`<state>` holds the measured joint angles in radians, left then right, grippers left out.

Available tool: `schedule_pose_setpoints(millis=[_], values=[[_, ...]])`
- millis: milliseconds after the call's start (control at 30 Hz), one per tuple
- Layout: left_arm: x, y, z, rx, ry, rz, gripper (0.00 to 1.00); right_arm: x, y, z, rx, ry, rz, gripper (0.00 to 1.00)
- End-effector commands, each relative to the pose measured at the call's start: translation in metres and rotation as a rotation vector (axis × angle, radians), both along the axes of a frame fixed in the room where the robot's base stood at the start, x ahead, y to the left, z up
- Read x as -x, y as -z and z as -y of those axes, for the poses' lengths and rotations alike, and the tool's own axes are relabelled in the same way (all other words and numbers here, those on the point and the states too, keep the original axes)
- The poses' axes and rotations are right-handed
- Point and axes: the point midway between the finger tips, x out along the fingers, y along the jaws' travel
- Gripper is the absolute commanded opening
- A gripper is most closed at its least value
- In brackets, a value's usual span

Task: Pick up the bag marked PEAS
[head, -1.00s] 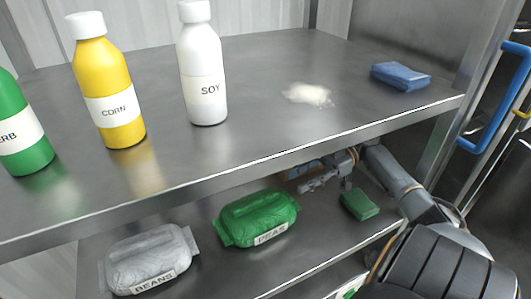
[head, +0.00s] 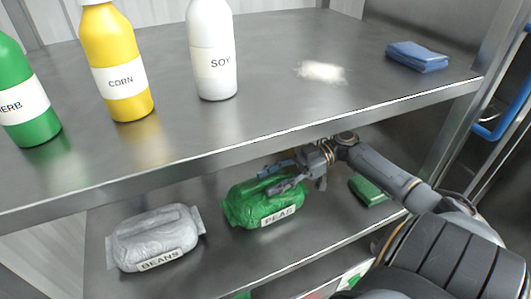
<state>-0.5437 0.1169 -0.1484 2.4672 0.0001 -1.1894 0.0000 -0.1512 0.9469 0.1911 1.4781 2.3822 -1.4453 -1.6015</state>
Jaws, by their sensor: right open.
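The green bag marked PEAS (head: 250,211) lies on the lower shelf, its label facing the front edge. My right gripper (head: 272,180) comes in from the right under the upper shelf. Its fingers are open and reach over the top right part of the bag. I cannot tell whether they touch it. The fingers hide a part of the bag's top. My left gripper is not in view.
A grey bag marked BEANS (head: 150,240) lies left of the green bag. A green sponge-like block (head: 368,190) lies right, by my arm. The upper shelf (head: 270,100) overhangs, holding HERB (head: 25,95), CORN (head: 118,65) and SOY (head: 212,50) bottles, white powder (head: 321,71) and a blue cloth (head: 417,57).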

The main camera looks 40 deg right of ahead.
Motion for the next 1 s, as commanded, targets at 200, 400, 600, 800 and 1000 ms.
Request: schedule_pose_setpoints(millis=[200,400,600,800,1000], values=[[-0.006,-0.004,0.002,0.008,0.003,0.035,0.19,-0.005,0.003,-0.018,0.0,-0.001,0.0,0.45],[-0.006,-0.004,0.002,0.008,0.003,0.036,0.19,-0.005,0.003,-0.018,0.0,0.0,0.0,0.45],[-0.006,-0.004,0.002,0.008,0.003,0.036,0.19,-0.005,0.003,-0.018,0.0,0.0,0.0,0.04],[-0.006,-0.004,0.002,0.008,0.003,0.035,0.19,-0.005,0.003,-0.017,0.0,0.001,0.0,0.0],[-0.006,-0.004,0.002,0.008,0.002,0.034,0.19,-0.006,0.0,-0.017,-0.003,0.001,0.004,0.0]])
